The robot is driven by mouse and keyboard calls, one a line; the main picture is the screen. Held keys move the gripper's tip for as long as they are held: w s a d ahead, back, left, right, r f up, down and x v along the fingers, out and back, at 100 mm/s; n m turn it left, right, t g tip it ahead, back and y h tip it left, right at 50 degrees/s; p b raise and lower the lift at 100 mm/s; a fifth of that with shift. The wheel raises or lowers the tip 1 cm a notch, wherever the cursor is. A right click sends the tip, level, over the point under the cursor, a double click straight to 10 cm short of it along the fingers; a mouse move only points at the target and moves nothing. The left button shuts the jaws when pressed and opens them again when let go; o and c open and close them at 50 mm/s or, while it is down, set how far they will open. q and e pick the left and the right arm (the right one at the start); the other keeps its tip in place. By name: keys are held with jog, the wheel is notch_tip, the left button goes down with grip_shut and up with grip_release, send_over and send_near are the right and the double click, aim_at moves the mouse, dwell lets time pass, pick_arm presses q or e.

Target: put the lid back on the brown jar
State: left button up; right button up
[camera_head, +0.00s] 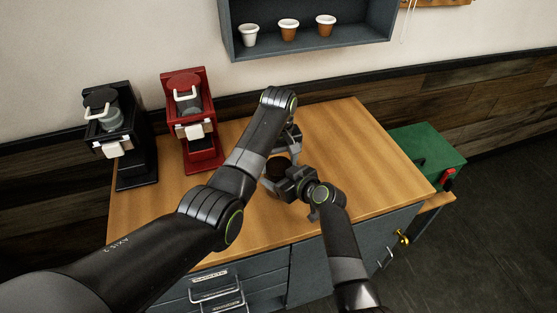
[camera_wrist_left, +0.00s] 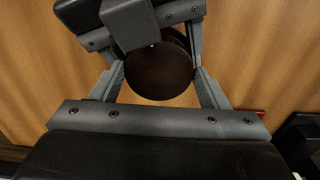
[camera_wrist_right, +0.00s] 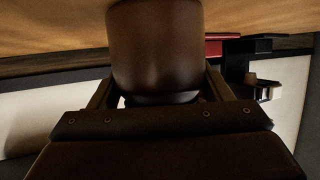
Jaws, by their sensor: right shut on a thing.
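The brown jar (camera_wrist_right: 157,45) stands on the wooden counter and shows upside down in the right wrist view. My right gripper (camera_head: 287,178) is shut on the jar's sides. The dark round lid (camera_wrist_left: 158,75) shows from above in the left wrist view, over the jar, with a second round edge behind it. I cannot tell whether it is seated. My left gripper (camera_wrist_left: 158,78) is open above the jar, one finger on each side of the lid. In the head view the arms and grippers partly hide the jar and lid.
A black brewer (camera_head: 135,165) and a red brewer (camera_head: 200,155) stand at the counter's left. A wall shelf (camera_head: 345,48) holds three cups (camera_head: 288,30). A green box (camera_head: 425,150) sits at right. The counter's right side (camera_head: 370,165) is clear.

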pick_arm(q)
jog(key=c, duration=0.6)
jog(key=shift+a+m, duration=0.1)
jog(key=shift+m, duration=1.6)
jog(key=o, duration=1.1)
jog(key=shift+c, duration=0.2)
jog(key=shift+r, duration=2.25)
jog(key=shift+c, duration=0.4)
